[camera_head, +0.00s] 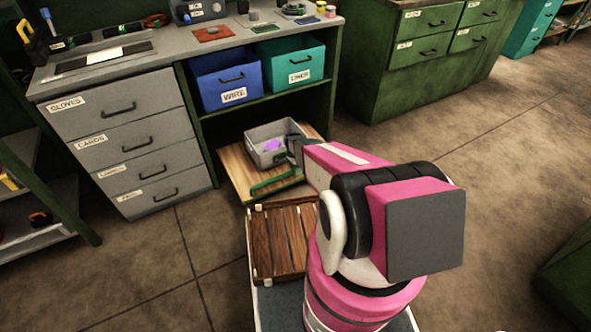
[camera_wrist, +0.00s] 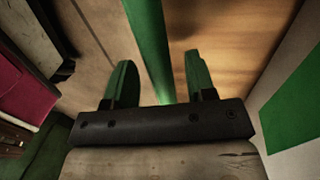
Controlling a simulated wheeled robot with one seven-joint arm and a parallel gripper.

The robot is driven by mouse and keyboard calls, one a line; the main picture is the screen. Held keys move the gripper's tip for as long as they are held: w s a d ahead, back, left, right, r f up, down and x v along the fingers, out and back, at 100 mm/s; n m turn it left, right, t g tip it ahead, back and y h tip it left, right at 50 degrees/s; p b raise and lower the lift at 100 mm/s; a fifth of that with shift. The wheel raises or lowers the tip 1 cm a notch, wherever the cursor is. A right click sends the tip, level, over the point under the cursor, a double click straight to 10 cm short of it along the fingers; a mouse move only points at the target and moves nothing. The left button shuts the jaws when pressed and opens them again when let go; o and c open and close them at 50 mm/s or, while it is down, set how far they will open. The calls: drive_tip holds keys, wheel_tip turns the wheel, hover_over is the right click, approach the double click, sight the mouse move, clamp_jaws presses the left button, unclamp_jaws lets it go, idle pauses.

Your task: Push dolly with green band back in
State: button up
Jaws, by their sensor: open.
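The dolly (camera_head: 240,176) is a low wooden board that sticks out from under the workbench. Its green band (camera_head: 276,184) runs along the near edge. A grey bin (camera_head: 252,151) with a purple item in it stands on the board. My gripper (camera_head: 291,151) is over the dolly's right part, by the bin, and the arm hides some of that side. In the wrist view my gripper (camera_wrist: 158,82) is open, its two fingers apart, with the green band (camera_wrist: 147,35) passing between them in the picture. The board (camera_wrist: 235,40) lies to the right there. Contact cannot be told.
A slatted wooden crate (camera_head: 280,240) is in front of the dolly, close to the green band. Grey drawers (camera_head: 122,145) stand to the left. Blue (camera_head: 228,88) and teal (camera_head: 290,74) bins sit on the shelf above. Floor (camera_head: 400,130) is clear to the right.

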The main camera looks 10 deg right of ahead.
sight(271, 136)
clamp_jaws()
drive_tip(key=w+a, duration=0.3)
drive_tip(key=w, duration=0.6)
drive_tip(key=w+a, duration=0.2)
drive_tip(key=w, duration=0.7)
drive_tip(key=w+a, duration=0.3)
drive_tip(key=w, duration=0.5)
drive_tip(key=shift+w+a, duration=0.35)
drive_tip(key=shift+w, duration=0.05)
drive_tip(key=shift+w+a, duration=0.25)
drive_tip(key=shift+w, duration=0.55)
unclamp_jaws()
drive_tip(key=shift+w, duration=0.15)
